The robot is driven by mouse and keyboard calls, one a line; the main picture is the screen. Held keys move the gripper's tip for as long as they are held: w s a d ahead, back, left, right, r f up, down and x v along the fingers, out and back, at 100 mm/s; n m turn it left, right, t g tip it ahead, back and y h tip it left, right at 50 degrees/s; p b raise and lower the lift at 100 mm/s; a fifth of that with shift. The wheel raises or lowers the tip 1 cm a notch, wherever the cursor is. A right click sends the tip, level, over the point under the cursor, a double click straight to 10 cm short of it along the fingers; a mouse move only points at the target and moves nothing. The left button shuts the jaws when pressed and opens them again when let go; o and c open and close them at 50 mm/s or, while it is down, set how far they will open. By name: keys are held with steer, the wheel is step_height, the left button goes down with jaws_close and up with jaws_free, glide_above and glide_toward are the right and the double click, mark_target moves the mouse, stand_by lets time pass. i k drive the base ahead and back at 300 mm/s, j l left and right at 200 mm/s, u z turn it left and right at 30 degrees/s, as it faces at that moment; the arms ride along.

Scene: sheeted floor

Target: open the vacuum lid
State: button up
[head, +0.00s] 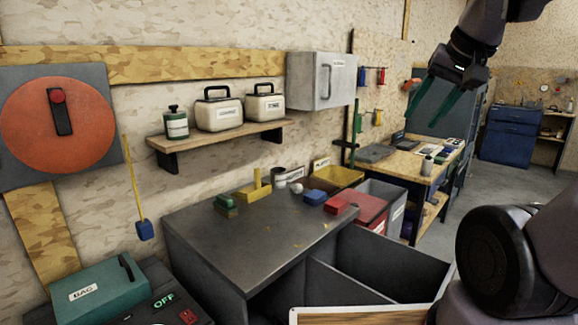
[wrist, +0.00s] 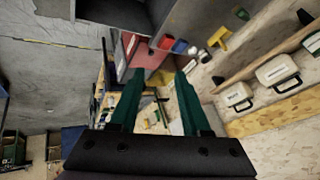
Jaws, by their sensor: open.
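A teal lid marked BAG (head: 98,286), with a dark handle (head: 127,267) at its right end, sits on a dark unit (head: 170,306) at the lower left of the head view. It looks closed. The unit carries a green OFF mark and a red switch. The lid is not seen in the wrist view. My gripper (head: 421,122) is raised at the upper right of the head view, far from the lid. Its two green fingers are apart and empty, and they also show in the wrist view (wrist: 160,75).
A dark workbench (head: 240,240) with several small coloured items stands right of the lid. A wall shelf (head: 215,142) holds canisters. A round orange panel (head: 60,125) and a yellow-handled tool (head: 138,190) hang above the lid. Open floor (head: 470,180) lies at the right.

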mark_target(96, 294)
steer(key=k+l+z, duration=0.2)
steer(key=l+z, duration=0.2)
steer(key=l, duration=0.2)
steer(key=u, duration=2.2)
steer(key=i+l+u, duration=0.1)
steer(key=i+u, duration=0.2)
steer(key=i, duration=0.55)
